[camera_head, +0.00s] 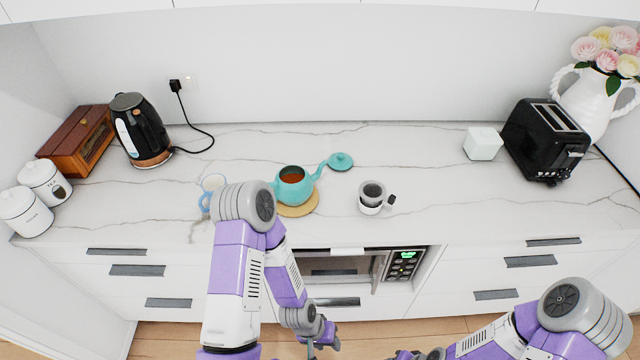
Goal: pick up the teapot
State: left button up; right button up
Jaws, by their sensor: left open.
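The turquoise teapot (293,186) stands upright on a round wooden trivet (300,210) in the middle of the counter. Its top is open and shows brown liquid; its spout points right. Its turquoise lid (341,161) lies on the counter behind and right of it. The teapot's left side is close to my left arm's elbow, which hides part of that area. My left gripper (320,341) is open, low at the bottom of the view in front of the counter, well away from the teapot. My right gripper (408,355) is cut by the bottom edge; its fingers are unclear.
A light blue cup (212,184) stands left of the teapot, partly behind my arm. A kettle (141,131) is at left, a black toaster (546,140) at right.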

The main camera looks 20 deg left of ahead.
aim_at(293, 185)
jog(key=i, duration=0.35)
jog(key=u, duration=0.75)
